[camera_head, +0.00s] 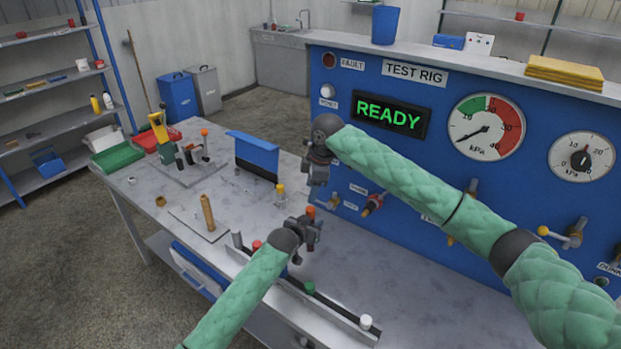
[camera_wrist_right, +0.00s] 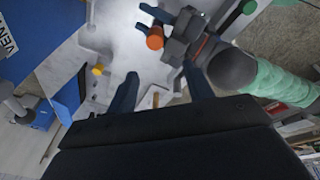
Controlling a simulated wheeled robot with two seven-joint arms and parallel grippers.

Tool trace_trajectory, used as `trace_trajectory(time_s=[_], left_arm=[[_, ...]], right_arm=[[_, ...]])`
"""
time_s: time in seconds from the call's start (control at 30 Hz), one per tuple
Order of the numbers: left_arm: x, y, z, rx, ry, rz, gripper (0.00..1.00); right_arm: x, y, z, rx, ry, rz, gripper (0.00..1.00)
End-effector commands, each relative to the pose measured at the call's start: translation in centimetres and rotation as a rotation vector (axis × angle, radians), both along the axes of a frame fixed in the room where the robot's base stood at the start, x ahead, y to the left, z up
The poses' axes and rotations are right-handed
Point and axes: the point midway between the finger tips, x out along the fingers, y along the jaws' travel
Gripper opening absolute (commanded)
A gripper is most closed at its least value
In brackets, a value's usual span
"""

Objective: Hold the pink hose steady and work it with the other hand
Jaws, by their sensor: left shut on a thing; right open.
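No plainly pink hose shows in either view. My left gripper (camera_head: 308,232) is above the front of the bench, shut on a small orange-ended piece (camera_head: 310,212). The orange end also shows in the right wrist view (camera_wrist_right: 155,38), beside my left gripper's dark fingers; the rest of the piece is mostly hidden. My right gripper (camera_head: 317,178) is higher and farther back, in front of the blue panel, pointing down. In the right wrist view its two fingers (camera_wrist_right: 160,72) are apart with nothing between them, and the orange end lies beyond their tips.
A rail with coloured knobs (camera_head: 309,287) runs along the bench front. The bench right of centre is clear.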

Motion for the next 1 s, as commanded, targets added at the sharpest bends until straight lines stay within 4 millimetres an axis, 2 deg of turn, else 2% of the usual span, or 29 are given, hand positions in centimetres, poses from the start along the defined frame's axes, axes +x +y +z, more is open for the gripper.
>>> trace_trajectory(time_s=[0.1, 0.3, 0.57, 0.77, 1.0], left_arm=[[0.0, 0.0, 0.0, 0.000, 0.000, 0.000, 0.04], [0.0, 0.0, 0.0, 0.000, 0.000, 0.000, 0.04], [0.0, 0.0, 0.0, 0.000, 0.000, 0.000, 0.04], [0.0, 0.0, 0.0, 0.000, 0.000, 0.000, 0.04], [0.0, 0.0, 0.0, 0.000, 0.000, 0.000, 0.03]], right_arm=[[0.7, 0.5, 0.9, -0.080, 0.006, 0.160, 0.52], [1.4, 0.6, 1.8, -0.176, 0.031, 0.372, 0.52], [1.7, 0.5, 2.2, -0.222, 0.049, 0.478, 0.52], [1.7, 0.4, 0.3, -0.224, 0.051, 0.481, 0.52], [1.7, 0.4, -3.5, -0.222, 0.050, 0.480, 0.52]])
